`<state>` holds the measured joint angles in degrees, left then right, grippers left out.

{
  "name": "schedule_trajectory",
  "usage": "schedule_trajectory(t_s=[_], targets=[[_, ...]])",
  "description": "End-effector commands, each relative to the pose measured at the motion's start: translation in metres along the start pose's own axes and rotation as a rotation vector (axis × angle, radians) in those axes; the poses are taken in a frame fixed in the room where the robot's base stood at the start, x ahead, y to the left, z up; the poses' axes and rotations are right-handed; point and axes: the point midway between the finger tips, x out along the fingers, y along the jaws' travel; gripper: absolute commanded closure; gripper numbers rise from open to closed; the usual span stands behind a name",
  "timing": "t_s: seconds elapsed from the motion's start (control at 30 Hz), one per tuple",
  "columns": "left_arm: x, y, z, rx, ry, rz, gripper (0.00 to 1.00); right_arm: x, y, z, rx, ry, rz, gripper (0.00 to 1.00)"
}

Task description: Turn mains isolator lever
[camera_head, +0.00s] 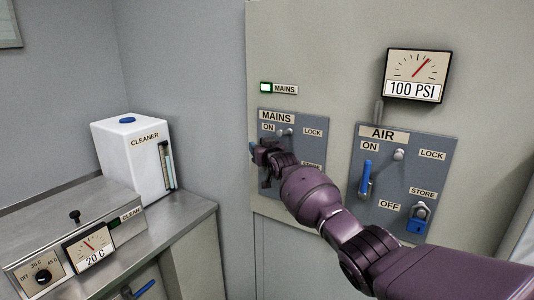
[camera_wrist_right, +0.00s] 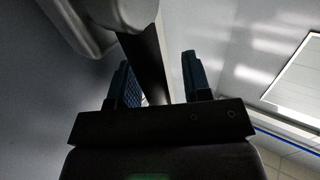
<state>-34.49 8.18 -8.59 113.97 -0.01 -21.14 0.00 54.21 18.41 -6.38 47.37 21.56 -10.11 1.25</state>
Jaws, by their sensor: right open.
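The grey MAINS panel (camera_head: 318,152) is on the cabinet wall, with ON and LOCK labels at its top and a small knob (camera_head: 284,132) between them. My right gripper (camera_head: 256,150) is in front of the panel's left side, and my wrist covers its lower part. The mains lever cannot be made out behind the gripper. In the right wrist view the two blue-padded fingers of my right gripper (camera_wrist_right: 160,72) are apart. A dark bar (camera_wrist_right: 145,62) shows between them; I cannot tell what it is or whether they touch it. My left gripper is out of view.
A green MAINS lamp (camera_head: 266,88) is above the panel. To the right are the AIR panel (camera_head: 400,180) with a blue lever (camera_head: 365,180), a blue padlock (camera_head: 416,224) and a gauge (camera_head: 418,72). A cleaner tank (camera_head: 130,160) and heated bath (camera_head: 75,240) stand left.

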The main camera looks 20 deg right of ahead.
Motion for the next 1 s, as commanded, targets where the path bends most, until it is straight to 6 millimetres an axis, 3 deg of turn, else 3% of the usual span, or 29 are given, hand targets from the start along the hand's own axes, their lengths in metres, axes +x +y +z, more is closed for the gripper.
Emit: schedule_trajectory(t_s=[0.5,1.0], targets=[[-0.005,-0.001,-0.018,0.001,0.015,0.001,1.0,-0.051,0.001,0.001,0.003,0.0,0.001,0.55],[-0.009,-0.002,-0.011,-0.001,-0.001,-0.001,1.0,-0.1,0.0,0.001,0.0,-0.002,0.001,0.55]])
